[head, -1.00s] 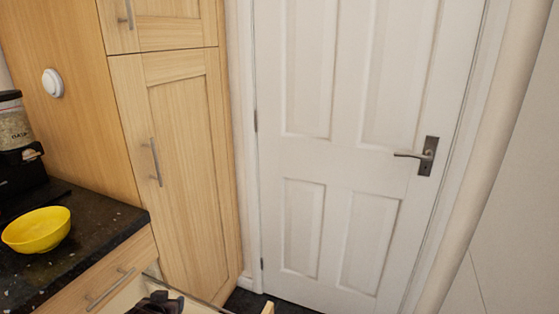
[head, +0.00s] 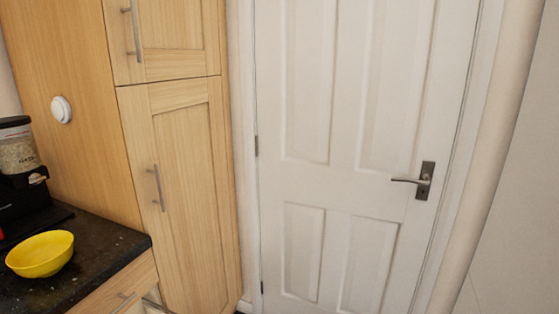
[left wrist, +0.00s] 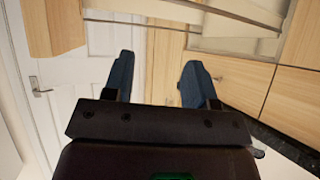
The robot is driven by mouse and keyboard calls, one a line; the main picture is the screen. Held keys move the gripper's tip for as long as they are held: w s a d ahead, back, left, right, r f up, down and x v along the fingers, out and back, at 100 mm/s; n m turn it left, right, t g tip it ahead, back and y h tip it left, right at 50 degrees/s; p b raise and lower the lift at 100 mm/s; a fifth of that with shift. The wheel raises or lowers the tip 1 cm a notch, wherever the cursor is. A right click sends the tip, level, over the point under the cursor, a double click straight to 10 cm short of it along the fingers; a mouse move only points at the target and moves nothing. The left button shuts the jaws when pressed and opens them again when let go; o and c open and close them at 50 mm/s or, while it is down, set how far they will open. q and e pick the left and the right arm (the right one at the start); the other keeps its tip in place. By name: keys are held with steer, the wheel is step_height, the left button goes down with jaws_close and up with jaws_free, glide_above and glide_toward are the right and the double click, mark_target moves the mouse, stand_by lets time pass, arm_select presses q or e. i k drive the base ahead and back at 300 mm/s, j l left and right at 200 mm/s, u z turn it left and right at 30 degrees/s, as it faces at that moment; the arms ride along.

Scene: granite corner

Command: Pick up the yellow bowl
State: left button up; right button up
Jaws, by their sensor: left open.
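The yellow bowl (head: 40,254) stands upright on the dark speckled worktop at the lower left of the head view. It looks empty. My left gripper (left wrist: 158,75) shows in the left wrist view with its two blue-dark fingers spread apart and nothing between them. Cabinet fronts and a white door lie beyond the fingers, and the bowl is not visible in that view. Neither gripper shows in the head view now.
The dark worktop (head: 108,242) has bare room right of the bowl. A black dispenser (head: 22,185) stands behind it. A tall wooden cabinet (head: 180,160) rises beside the worktop. A white door (head: 345,190) with a handle (head: 412,181) closes the back.

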mark_target(43, 255)
steer(key=u, duration=1.4)
steer(key=j+z, duration=0.15)
steer(key=z, duration=0.25)
steer(key=j+z, duration=0.15)
steer(key=z, duration=0.25)
steer(key=i+j+z, duration=0.1)
steer(key=z, duration=0.3)
steer(key=j+z, duration=0.2)
steer(key=z, duration=0.2)
